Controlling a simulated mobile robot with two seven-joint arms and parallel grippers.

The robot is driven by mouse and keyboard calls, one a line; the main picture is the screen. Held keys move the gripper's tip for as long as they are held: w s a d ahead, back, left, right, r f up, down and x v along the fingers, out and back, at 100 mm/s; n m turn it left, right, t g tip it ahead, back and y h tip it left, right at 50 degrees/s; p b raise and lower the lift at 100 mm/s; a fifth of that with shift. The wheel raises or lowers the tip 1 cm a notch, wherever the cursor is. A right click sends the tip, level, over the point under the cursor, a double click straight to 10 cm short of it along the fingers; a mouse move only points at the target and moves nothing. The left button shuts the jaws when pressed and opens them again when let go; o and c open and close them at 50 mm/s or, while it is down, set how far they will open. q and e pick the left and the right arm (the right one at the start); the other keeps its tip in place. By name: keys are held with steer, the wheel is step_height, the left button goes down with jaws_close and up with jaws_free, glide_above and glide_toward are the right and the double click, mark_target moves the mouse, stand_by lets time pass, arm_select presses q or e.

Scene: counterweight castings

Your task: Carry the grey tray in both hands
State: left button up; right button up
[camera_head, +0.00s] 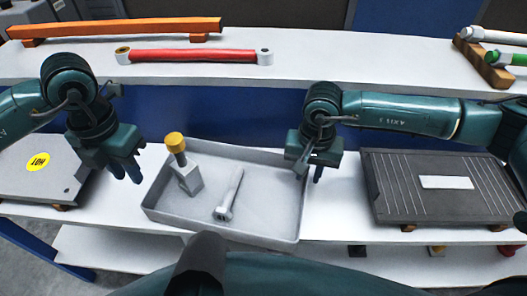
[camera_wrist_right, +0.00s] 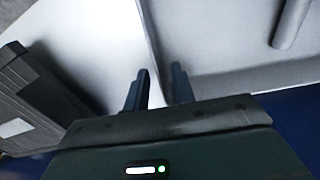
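The grey tray (camera_head: 270,222) lies on the white shelf in the middle of the head view. It holds a grey block with a yellow-capped post (camera_head: 187,172) and a grey bolt (camera_head: 229,197). My left gripper (camera_head: 126,174) is open and empty, just left of the tray and apart from it. My right gripper (camera_head: 309,172) is at the tray's right wall. In the right wrist view its open fingers (camera_wrist_right: 158,88) stand on either side of the wall's edge, with a gap around it; contact cannot be told. The bolt also shows in the wrist view (camera_wrist_right: 290,22).
A dark ribbed plate (camera_head: 445,187) lies to the right, and a grey plate with a yellow HOT label (camera_head: 39,161) to the left. An orange bar (camera_head: 115,29) and a red rod (camera_head: 193,56) lie on the rear shelf. White shelf shows between tray and plates.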

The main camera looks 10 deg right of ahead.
step_height(320, 180, up, 10)
steer(key=shift+f, duration=0.1)
stand_by(0.6)
